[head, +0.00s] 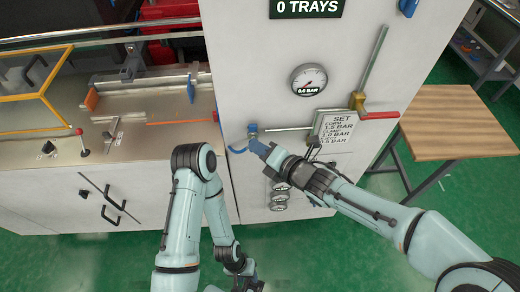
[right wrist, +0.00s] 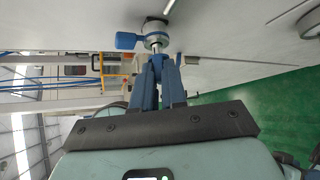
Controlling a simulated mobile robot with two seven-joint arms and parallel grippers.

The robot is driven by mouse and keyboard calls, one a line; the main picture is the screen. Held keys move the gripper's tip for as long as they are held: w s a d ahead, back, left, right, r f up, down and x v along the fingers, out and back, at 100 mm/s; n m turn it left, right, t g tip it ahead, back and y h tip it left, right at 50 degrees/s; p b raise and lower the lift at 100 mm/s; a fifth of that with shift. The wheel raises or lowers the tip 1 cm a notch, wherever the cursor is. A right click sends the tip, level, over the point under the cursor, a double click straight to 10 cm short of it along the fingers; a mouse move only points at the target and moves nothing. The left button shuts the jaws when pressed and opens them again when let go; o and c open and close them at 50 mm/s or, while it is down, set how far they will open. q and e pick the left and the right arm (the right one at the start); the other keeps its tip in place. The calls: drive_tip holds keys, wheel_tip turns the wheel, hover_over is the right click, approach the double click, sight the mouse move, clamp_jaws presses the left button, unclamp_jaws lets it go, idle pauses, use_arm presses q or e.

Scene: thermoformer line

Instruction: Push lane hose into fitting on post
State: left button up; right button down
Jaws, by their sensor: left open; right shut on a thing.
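The white post (head: 252,75) stands in the middle of the head view. A small fitting with a blue lever (head: 252,127) sits on its face; in the right wrist view the fitting (right wrist: 154,28) is a round metal body with the blue lever at its left. My right gripper (head: 262,149) is shut just below the fitting, its blue fingers (right wrist: 161,85) pointing at it. A short curved blue hose (head: 236,149) shows beside the fingertips; the gripped part is mostly hidden. Whether the hose end touches the fitting cannot be told. My left gripper (head: 245,282) is open, low near the floor.
A setting card (head: 333,128) and a red-handled valve (head: 378,115) are right of the fitting. A wooden table (head: 455,125) stands at right, the machine bench (head: 150,135) at left. Green floor is clear in front.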

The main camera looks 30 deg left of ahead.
use_arm(q)
drive_tip(key=shift+w+r, duration=0.1)
drive_tip(key=shift+r, duration=0.15)
use_arm(e)
drive_tip(key=shift+w+a, duration=0.3)
drive_tip(key=shift+w, duration=0.2)
drive_tip(key=c, duration=1.1)
unclamp_jaws()
drive_tip(key=shift+r, duration=0.1)
use_arm(q)
drive_tip(key=r+p, duration=0.1)
drive_tip(key=w+r+p, duration=0.1)
drive_tip(key=r, duration=0.1)
drive_tip(key=shift+w+p, duration=0.3)
drive_tip(key=shift+p, duration=0.1)
use_arm(e)
drive_tip(key=v, duration=1.3)
drive_tip(key=shift+d+f, duration=0.2)
drive_tip(key=shift+d, duration=0.05)
